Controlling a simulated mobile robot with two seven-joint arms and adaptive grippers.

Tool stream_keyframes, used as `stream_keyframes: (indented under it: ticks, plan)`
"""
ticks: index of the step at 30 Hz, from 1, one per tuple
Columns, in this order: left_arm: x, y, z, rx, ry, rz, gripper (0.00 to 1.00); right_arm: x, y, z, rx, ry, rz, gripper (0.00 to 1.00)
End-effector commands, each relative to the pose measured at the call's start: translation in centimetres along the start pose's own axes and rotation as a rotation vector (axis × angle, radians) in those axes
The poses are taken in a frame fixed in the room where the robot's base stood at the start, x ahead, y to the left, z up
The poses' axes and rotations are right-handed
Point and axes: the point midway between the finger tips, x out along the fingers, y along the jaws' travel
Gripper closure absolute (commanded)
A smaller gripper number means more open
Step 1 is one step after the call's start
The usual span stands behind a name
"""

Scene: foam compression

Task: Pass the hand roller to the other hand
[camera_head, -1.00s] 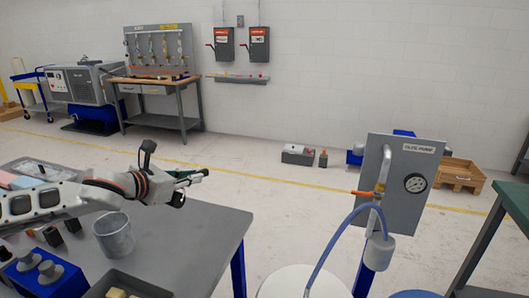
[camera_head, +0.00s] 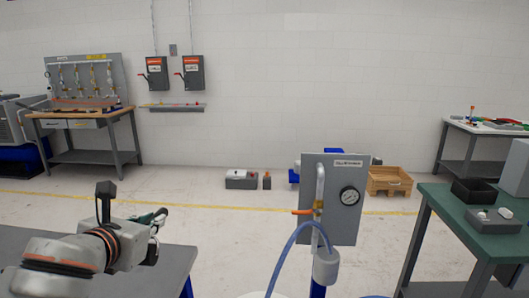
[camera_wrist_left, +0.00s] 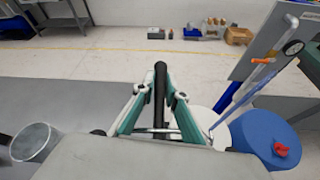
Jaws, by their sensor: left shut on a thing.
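My left gripper (camera_head: 155,222) is over the right end of the grey table in the head view, its fingers pointing right. In the left wrist view its two teal fingers (camera_wrist_left: 160,98) are shut on a black bar, the handle of the hand roller (camera_wrist_left: 160,76). The handle stands out between the fingers, with a thin metal rod across near the gripper's base. The roller's far end is hidden, and in the head view the roller is hard to make out. My right gripper is in neither view.
The grey table (camera_head: 181,262) is under my left arm. A grey panel with a gauge (camera_head: 332,228) and a blue hose stands in the middle. A green-topped table (camera_head: 440,205) with a black bin (camera_head: 474,191) is at the right. A metal bucket (camera_wrist_left: 35,142) stands on the grey table.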

Motion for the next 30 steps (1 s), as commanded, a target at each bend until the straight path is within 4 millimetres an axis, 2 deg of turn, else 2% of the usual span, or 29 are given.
stream_keyframes:
  ticks: [9, 14, 20, 30]
  plan:
    - [-0.6, 0.1, 0.2, -0.004, 0.002, 0.015, 1.0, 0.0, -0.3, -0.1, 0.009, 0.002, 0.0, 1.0]
    - [-0.6, -0.8, -0.2, 0.014, -0.005, -0.024, 1.0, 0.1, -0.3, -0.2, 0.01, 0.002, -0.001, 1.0]
    - [-0.8, -3.6, -1.2, 0.064, -0.027, -0.143, 1.0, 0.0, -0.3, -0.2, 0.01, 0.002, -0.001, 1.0]
    - [-1.2, -9.4, -3.0, 0.163, -0.079, -0.385, 1.0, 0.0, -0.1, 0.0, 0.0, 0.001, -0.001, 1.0]
